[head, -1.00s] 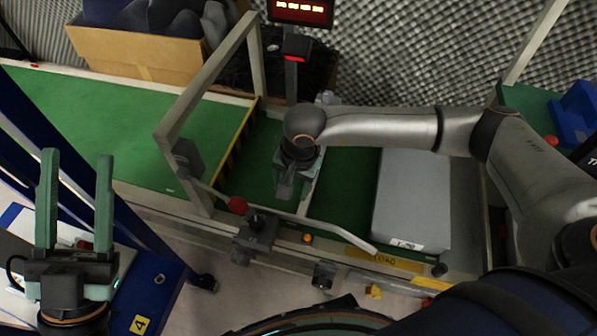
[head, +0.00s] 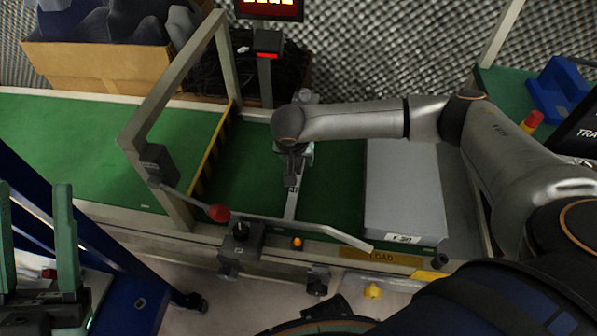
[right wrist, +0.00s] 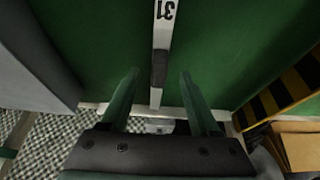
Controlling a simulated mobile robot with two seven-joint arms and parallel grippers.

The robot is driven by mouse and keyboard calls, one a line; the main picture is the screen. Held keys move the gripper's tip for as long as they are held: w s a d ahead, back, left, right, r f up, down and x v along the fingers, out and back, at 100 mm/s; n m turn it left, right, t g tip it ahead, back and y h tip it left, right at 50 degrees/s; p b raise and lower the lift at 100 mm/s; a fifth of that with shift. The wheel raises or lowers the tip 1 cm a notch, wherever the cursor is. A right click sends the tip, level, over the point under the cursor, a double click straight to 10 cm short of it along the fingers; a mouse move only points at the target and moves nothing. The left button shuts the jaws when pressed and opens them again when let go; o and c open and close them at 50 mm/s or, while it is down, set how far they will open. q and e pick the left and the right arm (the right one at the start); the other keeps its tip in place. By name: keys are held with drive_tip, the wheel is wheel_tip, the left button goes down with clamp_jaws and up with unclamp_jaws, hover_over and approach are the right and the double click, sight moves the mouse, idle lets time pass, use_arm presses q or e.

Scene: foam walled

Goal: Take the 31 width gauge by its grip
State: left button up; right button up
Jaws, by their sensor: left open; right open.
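The 31 width gauge is a thin pale bar (right wrist: 162,32) marked "31" in the right wrist view, with a dark grip (right wrist: 159,70) partway along it. It lies across the green belt. The head view also shows the pale bar (head: 291,206), with its upper part hidden by my right arm. My right gripper (right wrist: 159,76) is open, its green fingers on either side of the grip and apart from it. Whether the fingertips reach down to grip height is unclear. My left gripper (head: 34,190) is open and empty at the far left.
A grey block (head: 402,190) stands on the belt right of the gauge. A metal frame (head: 150,120) and a lever with a red knob (head: 218,213) stand left and in front. A cardboard box (head: 95,68) and a display post (head: 266,75) are behind.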

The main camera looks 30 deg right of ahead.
drive_tip(key=x, duration=0.3)
drive_tip(key=shift+b, duration=0.4)
drive_tip(key=shift+r, duration=0.1)
drive_tip(key=shift+c, duration=0.4)
clamp_jaws()
